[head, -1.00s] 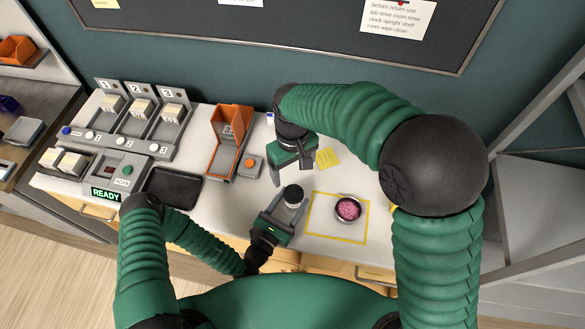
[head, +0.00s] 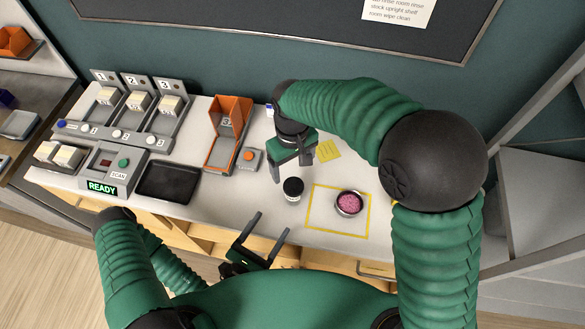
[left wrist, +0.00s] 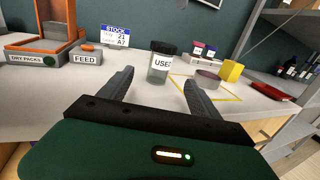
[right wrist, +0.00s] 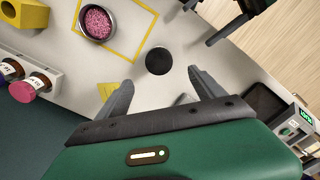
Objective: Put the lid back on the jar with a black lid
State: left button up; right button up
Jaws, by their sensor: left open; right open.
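A small clear jar (left wrist: 158,70) labelled "USED" stands upright on the white bench with its black lid (head: 293,184) on top. In the right wrist view the black lid (right wrist: 158,61) shows from above. I cannot tell whether it is fully tightened. My left gripper (head: 272,223) is open and empty, apart from the jar, at the bench's front edge. My right gripper (head: 292,168) is open and empty, just behind and above the jar; its fingertips (right wrist: 160,78) appear on either side of the lid in its own view, apart from it.
A round dish of pink material (head: 349,203) sits inside a yellow taped square (head: 316,222), right of the jar. A black tray (head: 168,182), an orange dispenser (head: 228,135) and a scan panel (head: 112,168) stand left. A yellow note (head: 327,151) lies behind. Bench around the jar is clear.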

pick_arm(q)
jog(key=shift+b+v, duration=0.3)
jog(key=shift+v, duration=2)
